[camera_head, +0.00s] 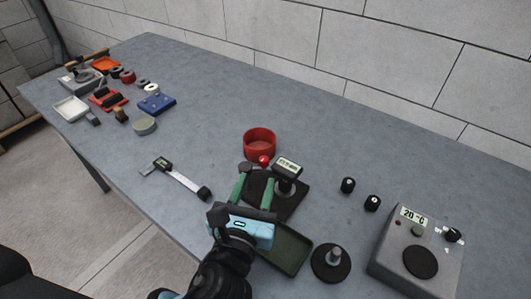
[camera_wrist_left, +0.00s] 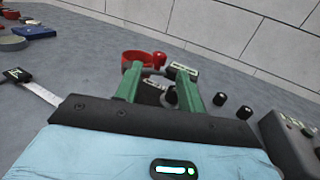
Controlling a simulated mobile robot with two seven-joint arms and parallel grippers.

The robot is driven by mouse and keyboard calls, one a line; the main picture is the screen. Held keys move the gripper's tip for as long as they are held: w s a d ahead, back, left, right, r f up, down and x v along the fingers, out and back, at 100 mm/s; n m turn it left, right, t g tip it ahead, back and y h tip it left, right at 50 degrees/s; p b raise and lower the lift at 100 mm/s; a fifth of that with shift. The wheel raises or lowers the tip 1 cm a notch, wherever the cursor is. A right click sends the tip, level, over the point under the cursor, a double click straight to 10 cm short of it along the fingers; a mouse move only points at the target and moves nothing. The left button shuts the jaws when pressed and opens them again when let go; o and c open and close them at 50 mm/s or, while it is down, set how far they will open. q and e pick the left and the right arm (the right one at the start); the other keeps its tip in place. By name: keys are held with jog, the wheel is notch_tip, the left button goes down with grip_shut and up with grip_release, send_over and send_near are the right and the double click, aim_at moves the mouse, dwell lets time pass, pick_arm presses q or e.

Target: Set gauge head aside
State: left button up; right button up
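The gauge head (camera_head: 287,168), a dark block with a pale digital display, sits above a square black base (camera_head: 294,206) in the middle of the table. It also shows in the left wrist view (camera_wrist_left: 182,71), just beyond the fingers. My left gripper (camera_head: 258,177) has its two green fingers apart, pointing at the base from the near side. In the left wrist view the open fingers (camera_wrist_left: 160,74) have the base's dark parts visible between them. I see nothing held; contact cannot be told. My right gripper is not in view.
A red ring-shaped cup (camera_head: 259,141) stands behind the base. A green tray (camera_head: 289,251), a round black stand with a post (camera_head: 331,264), two black knobs (camera_head: 348,185) and a grey heater-like box (camera_head: 405,255) lie right. A caliper (camera_head: 180,179) lies left; bare table surrounds it.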

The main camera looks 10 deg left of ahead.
aim_at(262, 163)
pick_arm(q)
jog(key=shift+w, duration=3.9)
grip_shut()
